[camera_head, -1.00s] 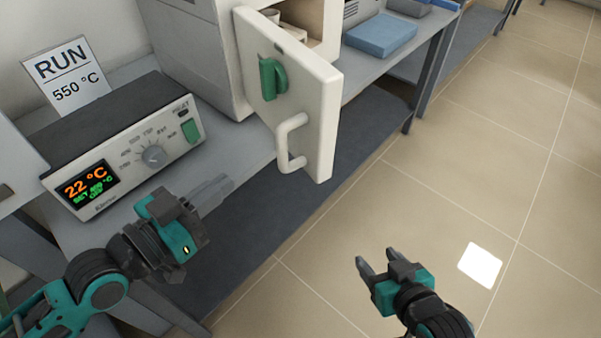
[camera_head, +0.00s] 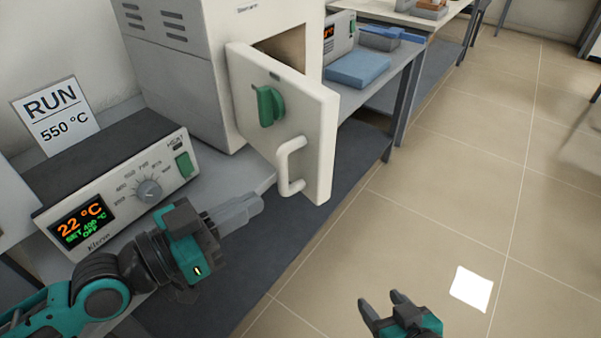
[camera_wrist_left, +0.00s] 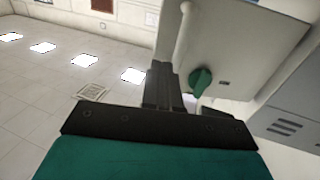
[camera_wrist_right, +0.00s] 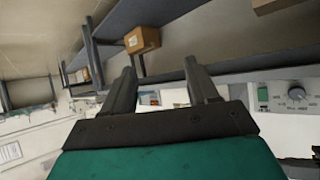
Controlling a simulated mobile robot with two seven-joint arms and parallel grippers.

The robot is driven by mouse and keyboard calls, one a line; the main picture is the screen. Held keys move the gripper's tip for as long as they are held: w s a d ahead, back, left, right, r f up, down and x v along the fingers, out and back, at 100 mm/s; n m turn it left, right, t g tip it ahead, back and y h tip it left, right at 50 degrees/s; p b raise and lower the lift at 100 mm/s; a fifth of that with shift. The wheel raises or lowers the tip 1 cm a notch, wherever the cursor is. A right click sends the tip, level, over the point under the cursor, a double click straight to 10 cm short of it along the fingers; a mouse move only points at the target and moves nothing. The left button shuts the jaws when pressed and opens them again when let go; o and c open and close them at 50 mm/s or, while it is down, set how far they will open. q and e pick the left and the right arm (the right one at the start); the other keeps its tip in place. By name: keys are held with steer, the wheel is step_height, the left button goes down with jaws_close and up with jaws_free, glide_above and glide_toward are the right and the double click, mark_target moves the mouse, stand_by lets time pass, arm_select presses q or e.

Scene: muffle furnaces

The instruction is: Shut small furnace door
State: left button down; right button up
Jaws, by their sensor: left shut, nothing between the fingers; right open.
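The small furnace (camera_head: 185,60) is a light grey box on the bench. Its white door (camera_head: 320,130) stands open, swung out over the bench's front edge. The door has a green latch knob (camera_head: 268,106) and a white bar handle (camera_head: 286,165). My left gripper (camera_head: 258,203) is shut and empty, just left of and below the handle, seemingly apart from the door. In the left wrist view the shut fingers (camera_wrist_left: 162,85) point toward the door (camera_wrist_left: 235,40) and its green knob (camera_wrist_left: 200,80). My right gripper (camera_head: 380,302) is open and empty over the floor, below and right of the door.
A controller box (camera_head: 120,190) reading 22 °C stands on the bench left of the furnace. A sign (camera_head: 55,112) reading RUN 550 °C stands behind it. A blue block (camera_head: 360,69) lies on the bench beyond the door. The floor on the right is open.

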mark_target(316, 168)
arm_select(q)
steer(key=p+x, duration=0.1)
steer(key=x, duration=0.9)
steer(key=shift+d, duration=0.1)
